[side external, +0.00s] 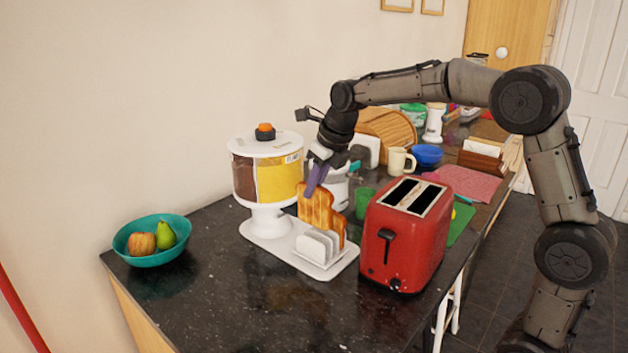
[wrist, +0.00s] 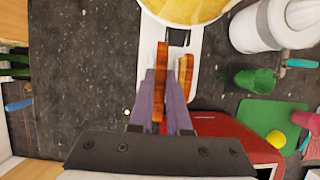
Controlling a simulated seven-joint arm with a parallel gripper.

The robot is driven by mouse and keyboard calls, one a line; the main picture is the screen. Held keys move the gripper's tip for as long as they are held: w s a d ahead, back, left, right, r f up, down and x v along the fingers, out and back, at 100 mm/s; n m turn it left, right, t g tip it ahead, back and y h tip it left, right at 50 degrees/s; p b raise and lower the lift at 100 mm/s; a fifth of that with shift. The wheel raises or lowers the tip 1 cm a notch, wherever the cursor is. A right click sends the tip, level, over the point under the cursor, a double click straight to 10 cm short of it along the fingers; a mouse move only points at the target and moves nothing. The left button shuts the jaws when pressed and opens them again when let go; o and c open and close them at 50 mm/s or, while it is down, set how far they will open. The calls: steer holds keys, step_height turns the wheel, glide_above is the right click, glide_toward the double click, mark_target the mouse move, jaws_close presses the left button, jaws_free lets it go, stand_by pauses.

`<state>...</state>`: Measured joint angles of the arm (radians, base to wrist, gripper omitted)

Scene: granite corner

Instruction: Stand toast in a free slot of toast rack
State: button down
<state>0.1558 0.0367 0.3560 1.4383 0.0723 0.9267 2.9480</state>
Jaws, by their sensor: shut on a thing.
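My gripper (side external: 316,178) points down with its purple fingers shut on a slice of browned toast (side external: 314,205), held upright. A second slice of toast (side external: 340,228) stands at the rack, right of the held slice. In the wrist view the held slice (wrist: 162,75) is edge-on between the fingers, with the other slice (wrist: 186,72) close to its right, apart from it. The held slice's lower edge is hidden behind the dividers, so I cannot tell whether it is in a slot.
A food dispenser (side external: 266,175) stands close behind the rack at left. The red toaster (side external: 408,235) is close on the right. A teal fruit bowl (side external: 152,243) is at far left. A green cup (side external: 364,203) and mug (side external: 400,161) stand behind. The front-left counter is clear.

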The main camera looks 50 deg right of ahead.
mark_target(311, 223)
steer(key=shift+f, duration=3.75)
steer(key=c, duration=0.8)
jaws_free()
steer(key=shift+r, duration=4)
